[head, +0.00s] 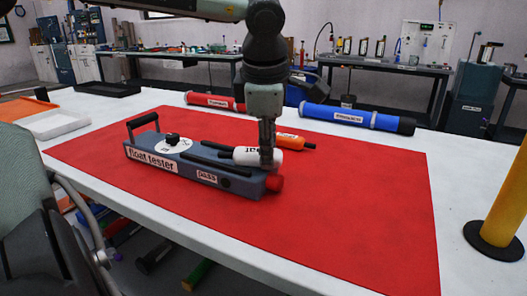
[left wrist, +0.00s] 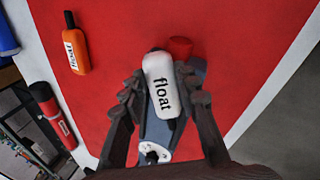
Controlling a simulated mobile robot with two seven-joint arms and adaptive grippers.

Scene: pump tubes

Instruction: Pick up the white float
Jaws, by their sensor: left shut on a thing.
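The white float (head: 243,155), labelled "float", is at the right end of the grey float tester (head: 150,159). My left gripper (head: 267,157) points straight down over that end and is shut on the white float. In the left wrist view the white float (left wrist: 161,85) lies between the two dark fingers of my left gripper (left wrist: 160,98), with the tester below it. I cannot tell whether the float still touches the tester. In the head view the gripper hides part of the float. My right gripper is not in view.
An orange float (head: 290,142) lies just behind on the red mat (head: 350,215). A red tube (head: 208,101) and a blue tube (head: 350,117) lie at the mat's back edge. A yellow tube (head: 508,200) stands at the right. The mat's front right is clear.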

